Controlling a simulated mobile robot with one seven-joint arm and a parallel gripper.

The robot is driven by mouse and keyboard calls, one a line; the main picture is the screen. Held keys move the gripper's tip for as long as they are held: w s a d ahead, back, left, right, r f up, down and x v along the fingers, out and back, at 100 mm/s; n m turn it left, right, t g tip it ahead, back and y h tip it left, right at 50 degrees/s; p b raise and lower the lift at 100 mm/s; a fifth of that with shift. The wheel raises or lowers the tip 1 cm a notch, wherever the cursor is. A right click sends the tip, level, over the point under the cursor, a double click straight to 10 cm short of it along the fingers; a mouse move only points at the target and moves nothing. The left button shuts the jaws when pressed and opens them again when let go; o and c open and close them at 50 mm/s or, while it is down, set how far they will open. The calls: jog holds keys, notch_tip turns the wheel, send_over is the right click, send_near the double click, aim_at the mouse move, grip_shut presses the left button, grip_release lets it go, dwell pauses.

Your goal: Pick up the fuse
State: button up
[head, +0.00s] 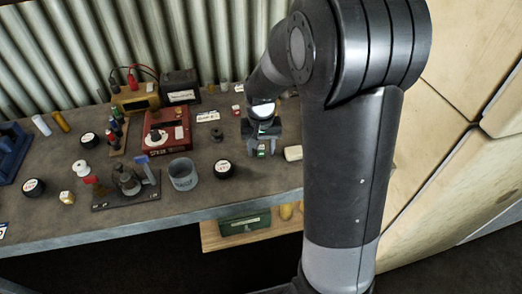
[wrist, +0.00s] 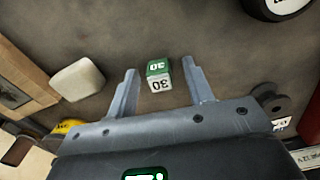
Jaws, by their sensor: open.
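The fuse is a small green and white block marked 30; it sits on the bench top in the wrist view (wrist: 158,76). My gripper (wrist: 160,67) is open, with one finger on each side of the fuse. A gap shows between the fuse and each finger, and I see no contact. In the head view my gripper (head: 262,152) is low over the bench near its front right part. The fuse shows there only as a small green and white patch between the fingers, partly hidden by them.
A white block (head: 293,153) lies close to the right of my gripper, and a black round tin (head: 223,168) to its left. A grey cup (head: 183,175) and a red device (head: 167,132) stand further left. Corrugated wall backs the bench (head: 230,205).

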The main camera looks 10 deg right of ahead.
jog(key=shift+c, duration=0.6)
grip_shut()
